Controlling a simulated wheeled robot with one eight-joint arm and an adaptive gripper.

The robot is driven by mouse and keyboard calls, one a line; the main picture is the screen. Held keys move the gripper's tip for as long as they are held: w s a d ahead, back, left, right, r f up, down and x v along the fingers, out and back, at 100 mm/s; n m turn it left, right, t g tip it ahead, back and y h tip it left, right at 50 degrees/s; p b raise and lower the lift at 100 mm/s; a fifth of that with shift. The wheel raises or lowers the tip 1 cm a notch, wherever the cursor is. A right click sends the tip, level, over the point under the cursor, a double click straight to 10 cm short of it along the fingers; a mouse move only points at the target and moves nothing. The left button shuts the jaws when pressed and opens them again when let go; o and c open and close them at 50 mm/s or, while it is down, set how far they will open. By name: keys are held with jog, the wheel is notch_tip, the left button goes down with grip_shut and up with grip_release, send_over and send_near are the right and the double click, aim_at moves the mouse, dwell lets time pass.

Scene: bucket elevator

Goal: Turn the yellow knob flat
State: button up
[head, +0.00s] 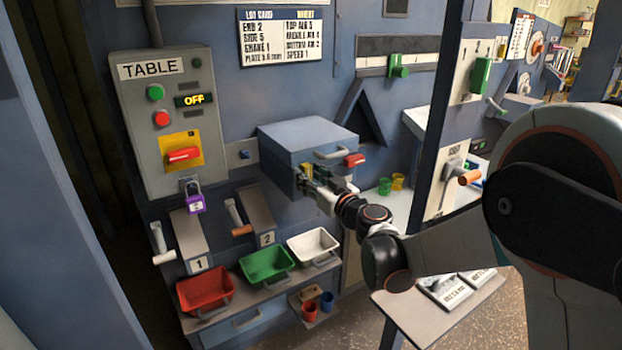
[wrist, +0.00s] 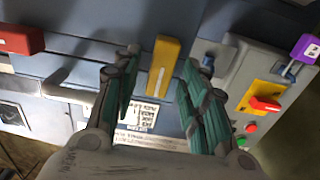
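The yellow knob (wrist: 166,62) is a long bar with a pale line along it. In the wrist view it stands nearly upright in the picture, on the blue-grey housing. My gripper (wrist: 168,70) is open, with its green-padded fingers on either side of the knob. Gaps show between the knob and both fingers, so it is not gripped. In the head view my gripper (head: 312,184) is at the front of the blue-grey box (head: 300,138), below its lid.
A red latch (head: 355,160) and a grey handle (head: 330,153) sit beside my gripper on the box. The TABLE panel (head: 150,110) with a red switch (head: 183,154) and purple padlock (head: 195,203) is left. Red, green and white bins (head: 313,245) stand below.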

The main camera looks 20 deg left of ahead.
grip_shut()
jog(key=shift+m, duration=0.3)
jog(key=m, duration=0.3)
jog(key=shift+w+m, duration=0.1)
jog(key=shift+m, duration=0.2)
jog(key=m, duration=0.4)
jog(key=shift+w+d+f+m, duration=0.1)
jog(key=shift+d+m, duration=0.05)
jog(key=shift+m, duration=0.15)
jog(key=m, duration=0.4)
jog(key=shift+f, duration=0.1)
jog(key=shift+f+m, duration=0.1)
jog(key=shift+m, duration=2.4)
